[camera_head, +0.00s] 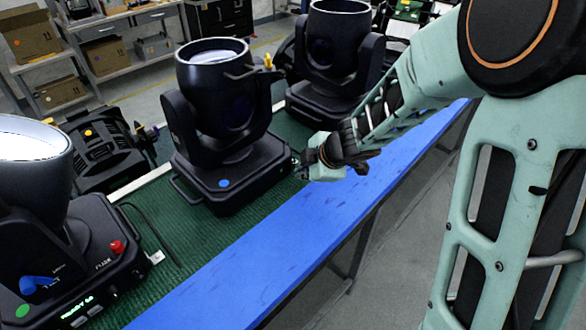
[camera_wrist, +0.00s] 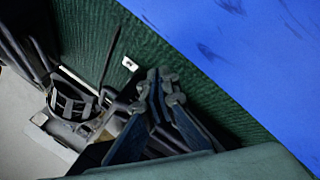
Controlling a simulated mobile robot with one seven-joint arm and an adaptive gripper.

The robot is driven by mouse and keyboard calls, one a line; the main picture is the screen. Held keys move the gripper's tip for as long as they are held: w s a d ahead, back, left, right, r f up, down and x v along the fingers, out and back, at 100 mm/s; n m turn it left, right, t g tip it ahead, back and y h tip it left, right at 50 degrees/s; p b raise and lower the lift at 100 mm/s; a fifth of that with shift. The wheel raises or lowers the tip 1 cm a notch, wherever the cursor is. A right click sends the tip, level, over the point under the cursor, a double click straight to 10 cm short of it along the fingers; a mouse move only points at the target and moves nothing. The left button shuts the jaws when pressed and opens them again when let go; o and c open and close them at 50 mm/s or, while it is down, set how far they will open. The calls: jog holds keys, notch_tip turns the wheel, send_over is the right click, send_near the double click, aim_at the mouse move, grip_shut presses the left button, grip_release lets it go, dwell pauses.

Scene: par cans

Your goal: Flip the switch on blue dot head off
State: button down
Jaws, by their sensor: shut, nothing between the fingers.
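The blue dot head is a black moving light (camera_head: 215,110) standing upright on the green mat in the middle of the head view. I cannot make out the switch in either view.
The green mat (camera_head: 150,215) and a blue strip (camera_head: 290,235) run along the bench. A green-dot head (camera_head: 60,250) with red and blue connectors stands front left.

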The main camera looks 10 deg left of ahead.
jog(key=shift+s+d, duration=0.2)
jog(key=shift+s+d+r, duration=0.25)
jog(key=shift+s+d, duration=0.5)
jog(key=shift+d, duration=0.25)
jog(key=shift+s+d+r, duration=0.2)
jog(key=shift+s+d, duration=0.55)
jog(key=shift+d, duration=0.25)
